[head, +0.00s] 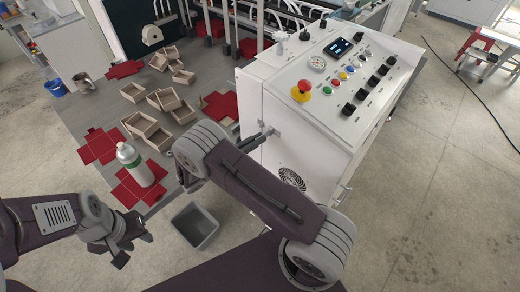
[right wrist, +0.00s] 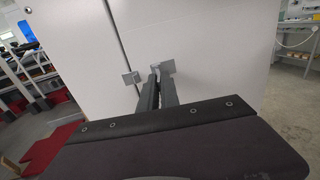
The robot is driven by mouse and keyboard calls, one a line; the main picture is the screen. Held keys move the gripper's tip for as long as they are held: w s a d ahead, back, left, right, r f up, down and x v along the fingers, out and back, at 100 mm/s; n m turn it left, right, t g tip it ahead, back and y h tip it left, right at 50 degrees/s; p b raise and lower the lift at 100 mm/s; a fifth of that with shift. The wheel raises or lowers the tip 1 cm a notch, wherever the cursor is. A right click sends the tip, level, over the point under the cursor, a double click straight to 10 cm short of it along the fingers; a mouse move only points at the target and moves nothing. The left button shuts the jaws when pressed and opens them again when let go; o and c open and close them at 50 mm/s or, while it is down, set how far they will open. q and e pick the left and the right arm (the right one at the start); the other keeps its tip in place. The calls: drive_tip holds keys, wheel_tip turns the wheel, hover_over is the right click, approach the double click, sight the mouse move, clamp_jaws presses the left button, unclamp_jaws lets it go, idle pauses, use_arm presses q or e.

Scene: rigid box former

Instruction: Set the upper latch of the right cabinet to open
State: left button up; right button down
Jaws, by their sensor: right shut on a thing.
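The white cabinet (head: 300,140) carries a sloped control panel and stands right of centre in the head view. Its white side, with a dark door seam, fills much of the right wrist view (right wrist: 220,50). My right gripper (head: 268,133) reaches to this side near the seam. In the right wrist view the right gripper (right wrist: 156,78) is shut on a small grey latch (right wrist: 166,67) that its fingers partly hide. A small grey plate (right wrist: 131,78) sits left of the latch, across the seam. My left gripper (head: 134,249) is open and empty at lower left, away from the cabinet.
A grey bin (head: 196,226) stands on the floor below my right arm. The floor right of the cabinet is mostly clear, with a black cable.

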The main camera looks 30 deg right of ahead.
drive_tip(key=m+g+b, duration=0.1)
drive_tip(key=g+b, duration=0.1)
drive_tip(key=w+m+g+b, duration=0.1)
drive_tip(key=g+b, duration=0.1)
drive_tip(key=m+g+b, duration=0.2)
drive_tip(key=shift+w+g, duration=0.3)
drive_tip(key=shift+w+r, duration=0.1)
drive_tip(key=shift+r, duration=0.05)
drive_tip(key=c, duration=1.6)
unclamp_jaws()
drive_tip(key=shift+w, duration=0.15)
